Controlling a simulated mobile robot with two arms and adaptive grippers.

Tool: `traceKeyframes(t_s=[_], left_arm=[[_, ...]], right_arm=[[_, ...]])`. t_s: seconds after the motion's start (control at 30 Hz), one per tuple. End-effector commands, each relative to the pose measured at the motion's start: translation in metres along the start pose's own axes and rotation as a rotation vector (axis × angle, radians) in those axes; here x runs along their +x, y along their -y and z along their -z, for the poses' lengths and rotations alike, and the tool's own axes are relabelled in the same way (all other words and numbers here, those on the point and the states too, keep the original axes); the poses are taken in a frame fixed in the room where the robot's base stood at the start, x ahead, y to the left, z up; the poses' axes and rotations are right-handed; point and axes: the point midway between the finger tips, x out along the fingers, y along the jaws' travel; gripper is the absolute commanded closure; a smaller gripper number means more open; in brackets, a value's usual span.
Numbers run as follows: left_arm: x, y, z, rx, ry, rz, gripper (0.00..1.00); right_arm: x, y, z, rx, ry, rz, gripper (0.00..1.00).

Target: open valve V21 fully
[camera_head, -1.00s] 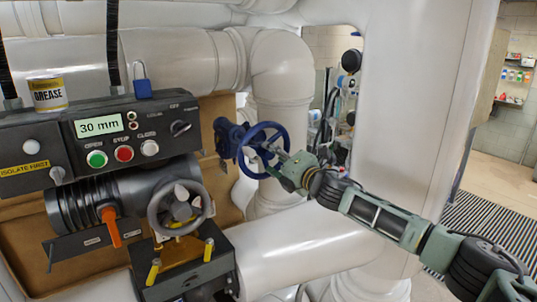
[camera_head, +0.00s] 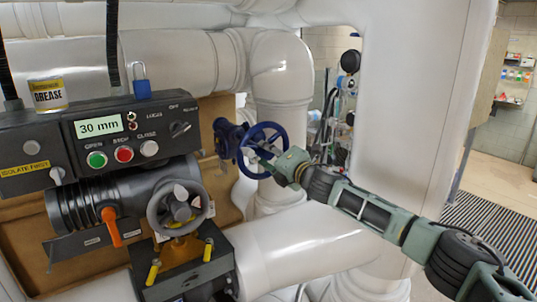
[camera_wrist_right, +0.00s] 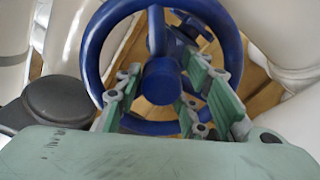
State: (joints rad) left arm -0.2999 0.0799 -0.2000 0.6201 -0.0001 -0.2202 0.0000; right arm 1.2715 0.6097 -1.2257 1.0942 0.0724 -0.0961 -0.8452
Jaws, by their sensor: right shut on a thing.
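A blue handwheel (camera_head: 263,150) on a blue valve body (camera_head: 228,138) sits at the middle of the head view, in front of white pipes. No V21 label is readable on it. My right gripper (camera_head: 258,151) reaches the wheel from the right and is shut on it near its centre. In the right wrist view the handwheel (camera_wrist_right: 160,80) faces the camera, and the green fingers lie on both sides of its hub, inside the rim. Where exactly the fingers touch is hard to see. My left gripper is out of view.
At left stands a dark actuator with a control box (camera_head: 125,138) reading 30 mm, a grey handwheel (camera_head: 177,207) and an orange lever (camera_head: 111,227). A grease can (camera_head: 47,95) and a blue padlock (camera_head: 142,88) are above. White pipes (camera_head: 282,75) closely surround the blue wheel.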

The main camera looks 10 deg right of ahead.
Motion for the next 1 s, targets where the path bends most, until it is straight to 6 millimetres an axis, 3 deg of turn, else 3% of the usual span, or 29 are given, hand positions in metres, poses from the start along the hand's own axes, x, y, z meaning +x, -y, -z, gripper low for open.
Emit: traceKeyframes(t_s=[0.3,0.4,0.7,1.0], left_arm=[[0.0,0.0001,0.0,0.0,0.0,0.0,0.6],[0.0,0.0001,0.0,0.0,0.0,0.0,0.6],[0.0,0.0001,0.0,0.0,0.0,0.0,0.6],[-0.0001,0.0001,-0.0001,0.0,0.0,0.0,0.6]], right_arm=[[0.0006,-0.002,0.0013,0.001,-0.002,-0.004,0.95],[0.0006,-0.0021,0.0014,-0.061,-0.002,-0.004,0.95],[0.0005,-0.0014,0.0002,-0.546,0.001,-0.001,1.0],[0.0004,-0.0025,-0.0024,-0.57,0.006,-0.001,1.0]])
